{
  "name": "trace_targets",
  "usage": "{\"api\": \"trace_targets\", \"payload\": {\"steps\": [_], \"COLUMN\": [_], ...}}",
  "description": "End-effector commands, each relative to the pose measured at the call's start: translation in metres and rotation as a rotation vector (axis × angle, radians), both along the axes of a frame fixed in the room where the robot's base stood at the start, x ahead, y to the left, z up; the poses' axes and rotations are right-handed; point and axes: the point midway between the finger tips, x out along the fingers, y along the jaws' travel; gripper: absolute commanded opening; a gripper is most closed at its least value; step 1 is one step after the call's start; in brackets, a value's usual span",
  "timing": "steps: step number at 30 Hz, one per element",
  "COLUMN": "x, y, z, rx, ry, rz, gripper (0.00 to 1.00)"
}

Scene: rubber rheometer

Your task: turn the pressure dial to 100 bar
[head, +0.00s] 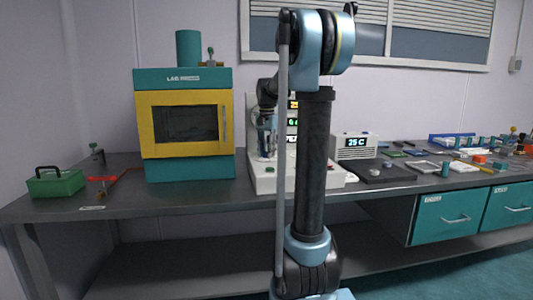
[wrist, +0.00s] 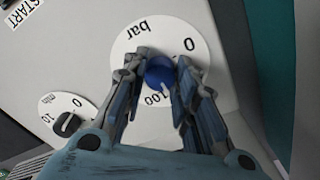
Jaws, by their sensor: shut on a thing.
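The pressure dial's blue knob (wrist: 159,70) sits on a round white scale plate (wrist: 193,26) marked "bar", "0" and "100". A small white mark on the knob points down toward the "100" side, close to that number; the exact reading is hard to tell. My gripper (wrist: 163,75) is shut on the knob, one finger on each side. In the head view my gripper (head: 267,132) is at the white rheometer (head: 266,183), partly behind my own arm. The dial cannot be made out there.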

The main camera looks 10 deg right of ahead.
Motion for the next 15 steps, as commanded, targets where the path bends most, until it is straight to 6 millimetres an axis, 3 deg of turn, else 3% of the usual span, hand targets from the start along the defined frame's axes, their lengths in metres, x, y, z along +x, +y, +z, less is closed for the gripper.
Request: {"api": "trace_targets", "payload": {"steps": [15], "x": [0.0035], "y": [0.0001], "z": [0.0014], "rx": [0.001], "ry": [-0.007], "rz": [-0.412], "gripper": [0.03]}}
